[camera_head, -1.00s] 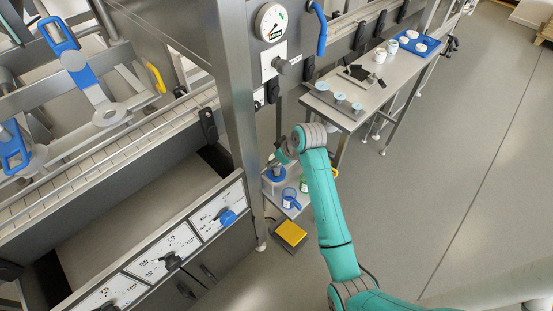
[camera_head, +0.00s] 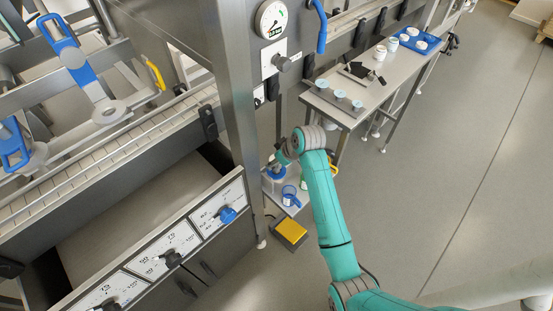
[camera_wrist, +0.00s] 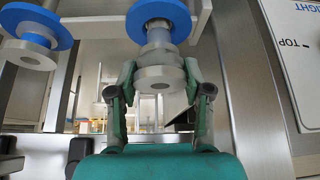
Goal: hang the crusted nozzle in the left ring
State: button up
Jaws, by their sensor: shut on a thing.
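My gripper (camera_wrist: 158,84) is shut on the crusted nozzle (camera_wrist: 158,58), a grey stepped cylinder with a round hole in its end face, in the middle of the wrist view. A blue ring (camera_wrist: 158,12) is directly behind the held nozzle; whether the two are joined is unclear. A second blue ring (camera_wrist: 62,23) is to the left, with a similar pale nozzle (camera_wrist: 30,52) at it. In the head view my gripper (camera_head: 279,160) is beside the machine's corner post, close over a blue round part (camera_head: 277,174). The held nozzle is mostly hidden there.
The steel post (camera_head: 230,120) stands close left of my gripper. A table (camera_head: 345,118) with cups and a blue tray (camera_head: 420,43) stands behind.

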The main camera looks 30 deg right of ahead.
jog(key=shift+f, duration=1.3)
dwell(0.6)
jog(key=o, duration=1.8)
jog(key=shift+r, duration=3.5)
